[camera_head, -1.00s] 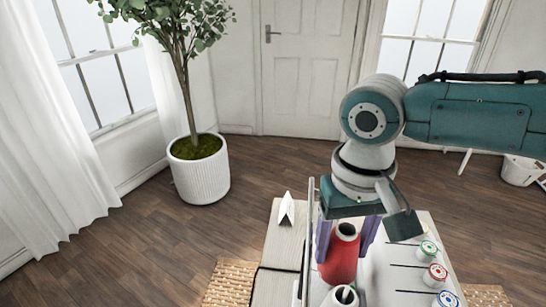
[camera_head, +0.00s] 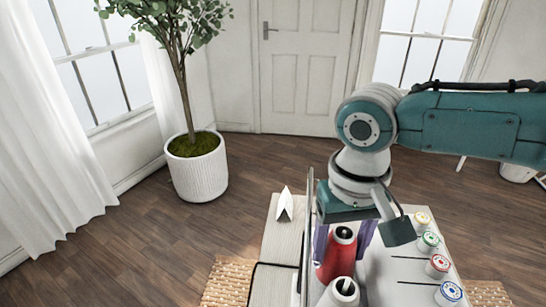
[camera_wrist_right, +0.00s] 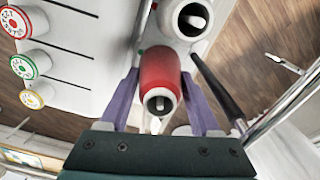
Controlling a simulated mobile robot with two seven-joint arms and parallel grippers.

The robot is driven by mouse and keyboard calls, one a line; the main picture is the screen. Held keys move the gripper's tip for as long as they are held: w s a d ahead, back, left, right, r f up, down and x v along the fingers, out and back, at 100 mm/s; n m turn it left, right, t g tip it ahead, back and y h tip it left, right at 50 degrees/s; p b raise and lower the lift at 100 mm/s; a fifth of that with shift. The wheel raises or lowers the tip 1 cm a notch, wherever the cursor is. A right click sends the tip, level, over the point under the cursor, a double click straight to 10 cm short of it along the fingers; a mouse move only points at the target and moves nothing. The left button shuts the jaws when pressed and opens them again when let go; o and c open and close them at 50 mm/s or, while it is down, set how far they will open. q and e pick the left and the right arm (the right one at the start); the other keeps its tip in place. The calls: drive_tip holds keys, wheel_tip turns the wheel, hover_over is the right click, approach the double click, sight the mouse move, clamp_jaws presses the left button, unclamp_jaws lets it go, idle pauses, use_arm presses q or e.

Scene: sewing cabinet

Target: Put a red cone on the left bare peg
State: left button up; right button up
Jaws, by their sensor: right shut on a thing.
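A red cone (camera_head: 337,259) stands roughly upright between the purple fingers of my right gripper (camera_head: 342,240), which is shut on it. In the right wrist view the red cone (camera_wrist_right: 158,72) shows between the fingers of the right gripper (camera_wrist_right: 160,108), with a pale tip visible in its top hole. A white cone (camera_head: 340,296) stands just nearer the viewer; it also shows in the wrist view (camera_wrist_right: 183,28), with a peg tip in its hole. The red cone's base is hidden, so I cannot tell whether it is around a peg. My left gripper is not in view.
Several small spools with coloured labels (camera_head: 437,266) line the right side of the white machine top (camera_head: 396,272). A thin metal rod (camera_head: 308,230) stands close left of my gripper. A folded white card (camera_head: 285,204) stands on the table at the left. A potted plant (camera_head: 197,168) is farther off.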

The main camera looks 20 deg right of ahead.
drive_tip(key=shift+f+b, duration=0.35)
drive_tip(key=shift+f, duration=0.35)
